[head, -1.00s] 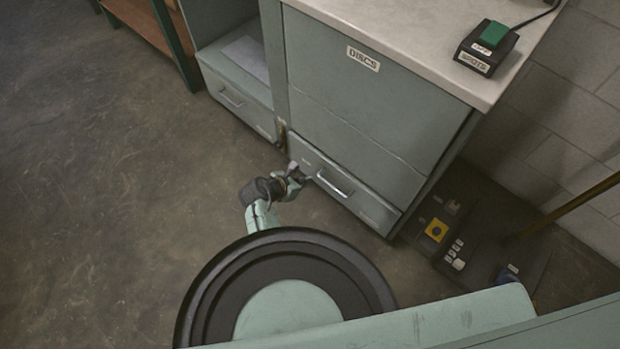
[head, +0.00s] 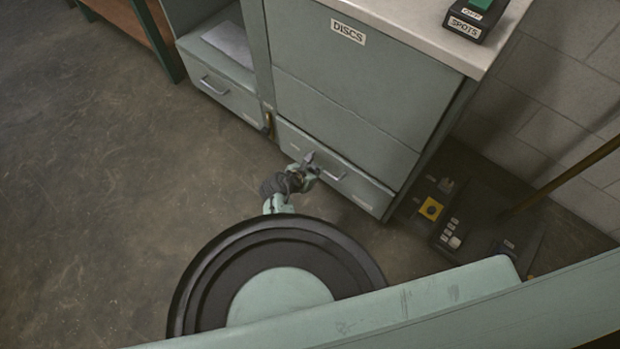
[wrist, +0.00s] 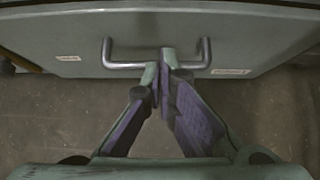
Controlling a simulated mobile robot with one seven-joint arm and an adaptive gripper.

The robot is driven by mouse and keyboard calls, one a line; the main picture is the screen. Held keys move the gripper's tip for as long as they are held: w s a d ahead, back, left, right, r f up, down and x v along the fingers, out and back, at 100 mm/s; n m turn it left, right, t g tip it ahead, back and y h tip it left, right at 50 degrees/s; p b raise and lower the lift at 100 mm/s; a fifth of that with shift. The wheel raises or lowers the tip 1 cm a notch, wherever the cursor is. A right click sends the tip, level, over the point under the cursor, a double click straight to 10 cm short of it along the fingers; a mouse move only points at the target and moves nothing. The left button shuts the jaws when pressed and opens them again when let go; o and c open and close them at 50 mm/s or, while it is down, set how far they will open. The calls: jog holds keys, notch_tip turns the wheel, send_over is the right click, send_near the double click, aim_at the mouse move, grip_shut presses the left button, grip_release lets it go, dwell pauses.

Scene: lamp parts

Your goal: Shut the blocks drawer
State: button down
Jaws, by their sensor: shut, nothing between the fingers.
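A grey-green drawer (head: 362,189) sits low in the cabinet marked DISCS, with a bar handle (head: 337,174) on its front. Its small labels cannot be read, so I cannot tell if it is the blocks drawer. It looks close to flush with the cabinet. My gripper (head: 308,160) is in front of its left half. In the wrist view the drawer front (wrist: 240,35) spans the top, and my gripper (wrist: 168,62) is shut and empty. Its fingertips overlap the handle (wrist: 122,66) near the middle; contact cannot be told.
Another low drawer (head: 222,98) with a handle is at the left, under an open bay. A dark mat (head: 480,245) with a yellow-topped box (head: 430,208) and a slanted pole (head: 565,180) lie right of the cabinet. The floor at the left is clear.

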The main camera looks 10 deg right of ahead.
aim_at(331, 156)
jog(key=w+d+b, duration=0.1)
jog(key=w+d+f+b, duration=0.1)
jog(key=d, duration=0.1)
jog(key=shift+w+d, duration=0.2)
jog(key=shift+w, duration=0.1)
jog(key=shift+w+d+r, duration=0.15)
jog(key=shift+w+d, duration=0.05)
jog(key=shift+w+d+r+p, duration=0.2)
jog(key=shift+w+d+p, duration=0.25)
jog(key=shift+w+d, duration=0.3)
jog(key=shift+d+f, duration=0.15)
jog(key=shift+d, duration=0.15)
